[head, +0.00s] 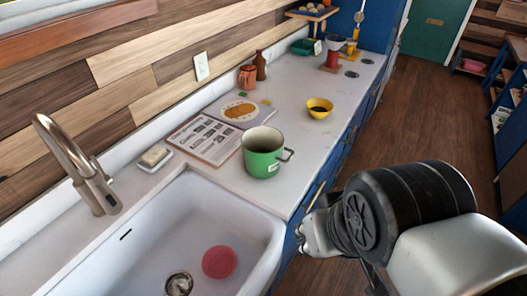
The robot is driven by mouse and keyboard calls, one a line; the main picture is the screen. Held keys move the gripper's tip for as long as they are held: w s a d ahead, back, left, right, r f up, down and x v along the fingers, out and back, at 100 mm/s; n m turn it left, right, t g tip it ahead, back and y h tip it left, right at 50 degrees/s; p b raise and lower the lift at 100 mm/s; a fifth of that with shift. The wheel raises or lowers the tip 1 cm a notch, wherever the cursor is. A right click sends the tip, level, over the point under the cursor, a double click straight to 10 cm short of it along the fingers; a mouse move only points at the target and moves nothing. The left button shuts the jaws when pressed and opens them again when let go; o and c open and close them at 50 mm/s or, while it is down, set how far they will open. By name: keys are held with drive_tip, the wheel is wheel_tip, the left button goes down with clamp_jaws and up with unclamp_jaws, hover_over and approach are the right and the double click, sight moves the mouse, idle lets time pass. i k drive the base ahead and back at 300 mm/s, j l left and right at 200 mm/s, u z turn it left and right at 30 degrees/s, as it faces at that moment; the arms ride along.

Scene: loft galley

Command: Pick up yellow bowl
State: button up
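The yellow bowl (319,112) stands upright on the white counter, near its front edge and beyond the green pot. Its inside looks dark, and I cannot tell whether something lies in it. My gripper (308,236) is at the lower middle of the head view, in front of the counter edge and nearer than the bowl, well apart from it. Only part of the gripper shows beside the black wrist joint, and its fingers are too small and hidden to read.
A green pot (263,158) with a side handle stands between the sink (267,222) and the bowl. A printed board (205,138), an orange mug (247,77) and a brown bottle (260,66) are towards the wall. A red bowl (219,262) lies in the sink. Wooden floor is clear at right.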

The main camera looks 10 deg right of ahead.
sight(318, 108)
drive_tip(key=i+l+z, duration=0.1)
drive_tip(key=i+l, duration=0.65)
drive_tip(key=l, duration=0.2)
drive_tip(key=i+l, duration=0.8)
drive_tip(key=l+z, duration=0.05)
drive_tip(key=l, duration=0.1)
